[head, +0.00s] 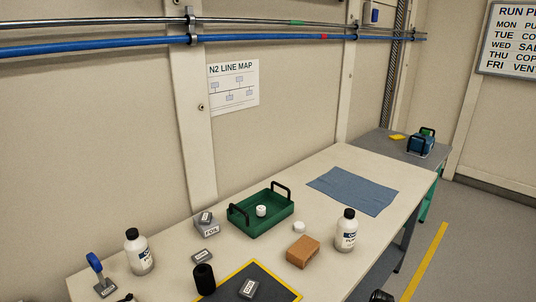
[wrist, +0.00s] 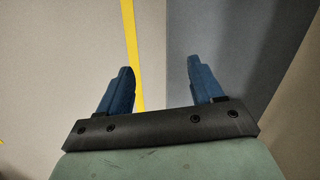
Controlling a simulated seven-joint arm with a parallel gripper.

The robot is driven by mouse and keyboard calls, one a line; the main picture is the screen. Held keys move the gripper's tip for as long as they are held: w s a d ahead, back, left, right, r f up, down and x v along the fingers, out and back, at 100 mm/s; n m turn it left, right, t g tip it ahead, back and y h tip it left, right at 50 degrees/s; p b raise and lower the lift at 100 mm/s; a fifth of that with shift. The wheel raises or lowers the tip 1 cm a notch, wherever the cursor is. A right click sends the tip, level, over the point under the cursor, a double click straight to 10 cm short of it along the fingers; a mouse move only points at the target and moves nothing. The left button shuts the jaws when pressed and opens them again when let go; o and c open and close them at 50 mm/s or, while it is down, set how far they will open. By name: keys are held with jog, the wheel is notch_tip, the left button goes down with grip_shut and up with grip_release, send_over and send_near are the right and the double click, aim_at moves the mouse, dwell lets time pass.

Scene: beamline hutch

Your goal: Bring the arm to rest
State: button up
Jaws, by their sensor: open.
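My gripper (wrist: 159,68) shows in the wrist view. Its two blue fingers stand wide apart and nothing is between them. Below the fingers are the dark mounting bar and the pale green wrist housing. Behind the fingers are plain pale and grey surfaces and a yellow stripe (wrist: 131,40), with no object close to the fingertips. I cannot make out the gripper in the head view.
The long table (head: 327,169) carries a green tray (head: 272,225) with a white item inside, a blue cloth (head: 354,190), a brown block (head: 303,251), white bottles (head: 346,232) (head: 139,253) and a black-and-yellow mat (head: 272,283). Floor (head: 478,235) lies open at right.

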jog(key=s+a+f+n+g, duration=0.2)
jog(key=s+a+f, duration=0.2)
jog(key=s+a, duration=0.3)
jog(key=s+a+f+n+g, duration=0.1)
jog(key=s+a+f+g, duration=0.15)
jog(key=s+a, duration=0.45)
jog(key=s+a+f+n+g+h, duration=0.1)
jog(key=s+n, duration=0.1)
jog(key=s, duration=0.8)
jog(key=s+a+f+n+g+h, duration=0.1)
jog(key=s, duration=0.9)
jog(key=shift+s+a+f+n+g, duration=0.15)
jog(key=shift+s+a+n+g, duration=0.05)
jog(key=shift+a+n+g, duration=0.2)
